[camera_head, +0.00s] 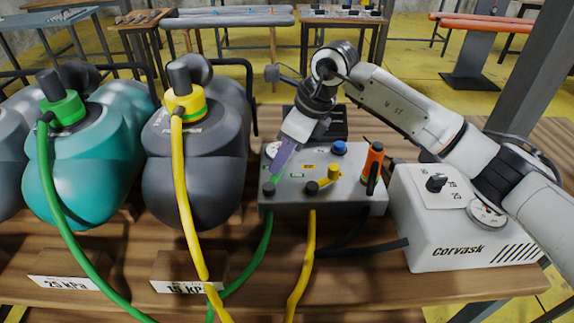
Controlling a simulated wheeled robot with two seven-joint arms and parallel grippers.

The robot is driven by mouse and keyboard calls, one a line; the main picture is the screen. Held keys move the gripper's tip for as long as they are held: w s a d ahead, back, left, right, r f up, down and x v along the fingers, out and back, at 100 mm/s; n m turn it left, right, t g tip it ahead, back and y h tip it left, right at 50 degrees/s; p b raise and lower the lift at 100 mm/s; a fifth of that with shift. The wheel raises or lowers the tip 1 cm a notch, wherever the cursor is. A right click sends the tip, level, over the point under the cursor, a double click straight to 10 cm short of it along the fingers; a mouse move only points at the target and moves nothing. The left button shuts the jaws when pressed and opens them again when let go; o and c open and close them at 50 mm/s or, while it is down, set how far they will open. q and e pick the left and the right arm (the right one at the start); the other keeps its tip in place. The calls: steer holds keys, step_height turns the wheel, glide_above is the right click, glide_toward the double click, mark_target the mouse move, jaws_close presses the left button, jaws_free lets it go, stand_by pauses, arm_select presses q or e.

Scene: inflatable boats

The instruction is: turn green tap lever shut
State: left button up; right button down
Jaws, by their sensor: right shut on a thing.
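The grey manifold box (300,198) stands on the wooden bench. The green tap lever (275,179) is at its left end, beside a dark tap knob (268,188), and is partly hidden by my gripper. My right gripper (279,170) reaches down from above onto this lever and is shut on it. My right arm comes in from the right, over the white pump box. My left gripper is not in view.
A white Corvask pump (450,240) stands right. Teal (85,165) and dark grey (200,165) inflatables with green and yellow hoses lie left.

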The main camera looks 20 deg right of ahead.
steer(key=shift+w+a+n+g+y+b, duration=0.2)
steer(key=shift+a+n+g, duration=0.1)
steer(key=shift+n, duration=0.45)
steer(key=shift+w+a+n+g+y+b, duration=0.15)
steer(key=shift+w+a+n+g, duration=0.15)
steer(key=shift+n, duration=0.5)
steer(key=shift+w+a+n+g+y+b, duration=0.1)
steer(key=shift+w+a+n+g+b, duration=0.15)
steer(key=shift+n, duration=0.5)
steer(key=shift+s+r, duration=0.1)
steer(key=c, duration=1.6)
jaws_free()
steer(key=v, duration=1)
steer(key=shift+s+r, duration=0.1)
